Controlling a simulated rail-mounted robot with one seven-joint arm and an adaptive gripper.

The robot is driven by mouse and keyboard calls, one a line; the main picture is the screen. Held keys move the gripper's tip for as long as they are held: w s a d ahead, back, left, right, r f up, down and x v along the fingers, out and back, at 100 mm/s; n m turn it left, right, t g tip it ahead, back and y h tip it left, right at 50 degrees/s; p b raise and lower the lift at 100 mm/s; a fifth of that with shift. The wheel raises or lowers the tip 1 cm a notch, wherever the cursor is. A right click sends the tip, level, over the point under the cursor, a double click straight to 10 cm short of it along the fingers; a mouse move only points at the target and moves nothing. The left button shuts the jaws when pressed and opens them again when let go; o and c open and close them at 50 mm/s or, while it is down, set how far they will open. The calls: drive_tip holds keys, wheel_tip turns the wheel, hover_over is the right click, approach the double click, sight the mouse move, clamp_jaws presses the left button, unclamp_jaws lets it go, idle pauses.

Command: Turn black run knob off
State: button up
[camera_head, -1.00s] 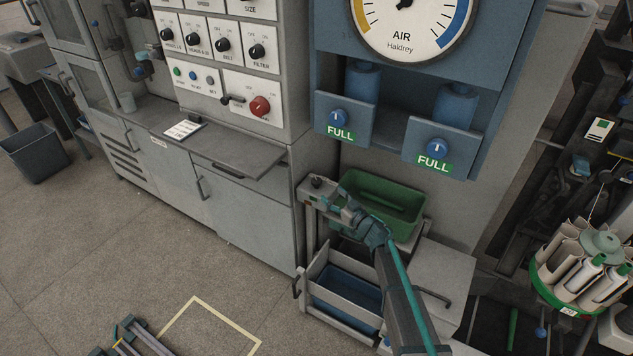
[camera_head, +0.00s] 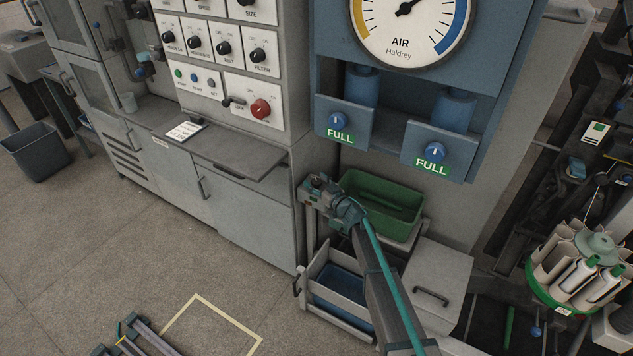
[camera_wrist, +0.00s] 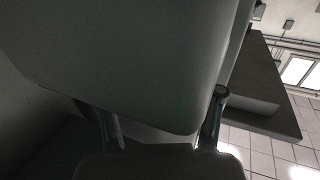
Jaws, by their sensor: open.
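My gripper (camera_head: 318,188) is at the end of my arm, low beside the right end of the grey cabinet and left of the green bin. In the wrist view its two fingers (camera_wrist: 162,125) stand apart, open, with a large plain grey surface (camera_wrist: 130,60) very close in front. The control panel, up and left of my gripper, carries several black knobs (camera_head: 223,48) on white plates. A black lever (camera_head: 232,101) sits left of a red knob (camera_head: 260,108) on the lowest plate. I cannot read which knob is labelled run. No knob is clearly visible in the wrist view.
A grey work shelf (camera_head: 240,152) juts out below the panel. A blue gauge box (camera_head: 395,90) with two blue FULL knobs hangs above right of my gripper. The green bin (camera_head: 380,205) and an open drawer (camera_head: 340,290) are close by. Open floor lies front left.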

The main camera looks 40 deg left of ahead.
drive_tip(key=c, duration=1.1)
